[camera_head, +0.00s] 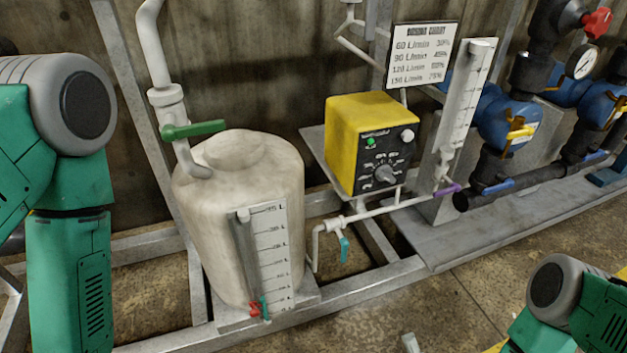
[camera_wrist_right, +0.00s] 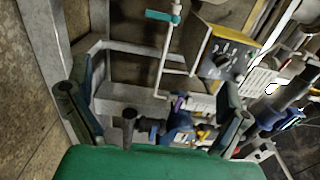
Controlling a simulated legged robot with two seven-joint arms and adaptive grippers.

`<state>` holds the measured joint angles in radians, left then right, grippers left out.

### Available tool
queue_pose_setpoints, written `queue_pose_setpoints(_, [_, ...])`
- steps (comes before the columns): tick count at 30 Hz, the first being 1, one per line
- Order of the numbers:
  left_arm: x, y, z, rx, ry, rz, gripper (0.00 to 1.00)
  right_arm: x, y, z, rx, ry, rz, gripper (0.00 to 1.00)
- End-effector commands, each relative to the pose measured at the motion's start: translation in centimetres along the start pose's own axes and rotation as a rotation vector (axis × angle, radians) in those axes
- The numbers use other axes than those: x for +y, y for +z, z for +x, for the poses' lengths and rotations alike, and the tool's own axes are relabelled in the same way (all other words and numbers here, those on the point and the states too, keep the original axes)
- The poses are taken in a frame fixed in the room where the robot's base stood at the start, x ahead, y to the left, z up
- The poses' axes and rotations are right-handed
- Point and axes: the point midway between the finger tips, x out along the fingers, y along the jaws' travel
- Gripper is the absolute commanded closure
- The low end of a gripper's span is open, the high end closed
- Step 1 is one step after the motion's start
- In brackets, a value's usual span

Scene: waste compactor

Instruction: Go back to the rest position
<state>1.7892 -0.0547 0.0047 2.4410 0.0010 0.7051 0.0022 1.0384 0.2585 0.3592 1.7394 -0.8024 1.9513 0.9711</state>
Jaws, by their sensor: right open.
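My right gripper (camera_wrist_right: 156,88) shows in the right wrist view. Its two dark fingers stand wide apart, with nothing held between them. The pipe and frame of the rig show behind the gap, apart from the fingers. In the head view my green right arm comes in at the lower right corner, and its gripper cannot be made out there. My green left arm stands along the left edge of the head view. Its gripper is outside the picture.
A beige tank (camera_head: 235,185) with a green-handled valve (camera_head: 193,129) stands near my left arm. A yellow control box (camera_head: 370,142), a sign (camera_head: 421,54) and blue valves (camera_head: 508,122) are farther right. A grey metal frame (camera_head: 365,290) runs in front.

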Motion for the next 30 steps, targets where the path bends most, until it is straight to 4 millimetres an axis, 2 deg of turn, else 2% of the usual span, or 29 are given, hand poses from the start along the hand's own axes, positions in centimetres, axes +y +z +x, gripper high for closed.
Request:
queue_pose_setpoints(10, [0.0, -0.2, -3.2, 0.001, 0.0, 0.0, 0.6, -2.2, 2.3, 1.1, -0.136, 0.238, -0.213, 0.02])
queue_pose_setpoints(14, [-0.1, -0.3, -5.0, 0.0, 0.0, 0.0, 0.6, -3.3, 3.0, 0.7, -0.228, 0.376, -0.343, 0.02])
queue_pose_setpoints(17, [-0.1, -0.4, -6.6, 0.0, 0.0, 0.0, 0.6, -4.5, 3.2, -0.3, -0.32, 0.503, -0.466, 0.02])
queue_pose_setpoints(20, [-0.1, -0.5, -8.6, 0.0, 0.0, 0.0, 0.6, -6.5, 2.7, -2.2, -0.437, 0.657, -0.615, 0.02])
queue_pose_setpoints(23, [-0.1, -0.6, -11.3, 0.0, 0.0, 0.0, 0.6, -9.9, 1.0, -5.8, -0.594, 0.859, -0.795, 0.02])
queue_pose_setpoints(25, [-0.1, -0.7, -13.0, 0.0, 0.0, 0.0, 0.6, -12.7, -0.7, -9.1, -0.709, 1.009, -0.905, 0.02])
queue_pose_setpoints(27, [-0.1, -0.8, -14.1, 0.001, 0.0, 0.0, 0.6, -15.0, -2.2, -11.8, -0.795, 1.124, -0.971, 0.02])
queue_pose_setpoints(30, [-0.1, -0.8, -14.9, 0.001, 0.0, 0.0, 0.6, -17.3, -3.7, -14.5, -0.877, 1.236, -1.018, 0.02])
